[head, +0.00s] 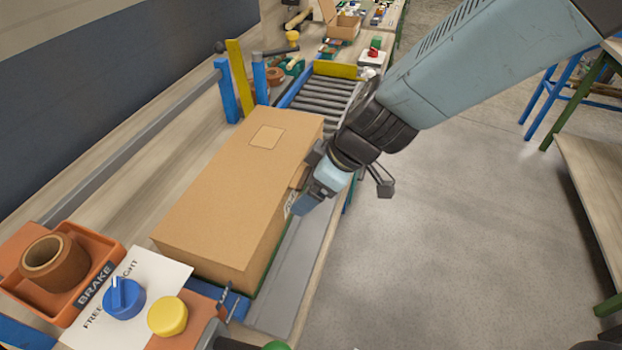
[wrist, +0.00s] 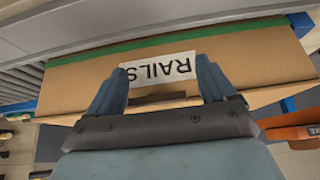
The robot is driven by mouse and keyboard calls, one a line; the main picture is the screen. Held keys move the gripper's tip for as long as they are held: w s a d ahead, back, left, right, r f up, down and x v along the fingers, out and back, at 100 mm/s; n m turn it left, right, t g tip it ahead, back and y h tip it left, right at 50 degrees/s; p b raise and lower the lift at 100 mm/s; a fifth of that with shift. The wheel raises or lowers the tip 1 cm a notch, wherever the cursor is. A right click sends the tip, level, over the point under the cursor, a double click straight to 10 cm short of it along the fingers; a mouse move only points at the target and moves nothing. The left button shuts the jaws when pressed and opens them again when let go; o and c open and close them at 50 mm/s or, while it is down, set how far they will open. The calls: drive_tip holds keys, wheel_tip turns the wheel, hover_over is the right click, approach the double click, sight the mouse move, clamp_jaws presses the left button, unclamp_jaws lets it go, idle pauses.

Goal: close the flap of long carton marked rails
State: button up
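The long carton (head: 225,190) lies lengthwise on the line, its broad top looking flat, with a small square patch (head: 266,138) near the far end. In the wrist view, its side (wrist: 85,85) carries a white label reading RAILS (wrist: 160,69), upside down. A short brown tab (wrist: 160,97) shows by the top edge, between the fingers; whether it belongs to the flap, I cannot tell. My gripper (head: 308,196) is at the carton's right side, and its two blue fingers (wrist: 157,75) stand apart on either side of the label. Nothing shows gripped; contact is unclear.
Grey rollers (head: 322,95) and a yellow bar (head: 336,70) lie beyond the carton. Blue posts (head: 226,90) stand at its far left. An orange box with a brown ring (head: 54,263), a blue knob (head: 124,298) and a yellow button (head: 167,316) are near left. Floor (head: 440,230) at right is clear.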

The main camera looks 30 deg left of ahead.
drive_tip(key=shift+o, duration=0.3)
drive_tip(key=shift+w+a+f, duration=0.1)
drive_tip(key=shift+w+a, duration=0.05)
drive_tip(key=v, duration=1.4)
drive_tip(key=w+d+r+m+t+h, duration=0.1)
drive_tip(key=w+d+r+m+t, duration=0.1)
drive_tip(key=w+d+m, duration=0.5)
drive_tip(key=w+d+r+m+t, duration=0.2)
drive_tip(key=d+r, duration=0.1)
drive_tip(key=d, duration=0.9)
drive_tip(key=s+d+r+m+t+h, duration=0.1)
drive_tip(key=d+m, duration=0.4)
drive_tip(key=d, duration=0.5)
drive_tip(key=s+d+r+m+t+h, duration=0.1)
drive_tip(key=d+m+t+h, duration=0.1)
drive_tip(key=d+m, duration=0.4)
drive_tip(key=d+h, duration=0.1)
drive_tip(key=d, duration=0.3)
drive_tip(key=shift+s+d+r+m+h, duration=0.2)
drive_tip(key=shift+s+m+h, duration=0.1)
drive_tip(key=shift+h, duration=0.1)
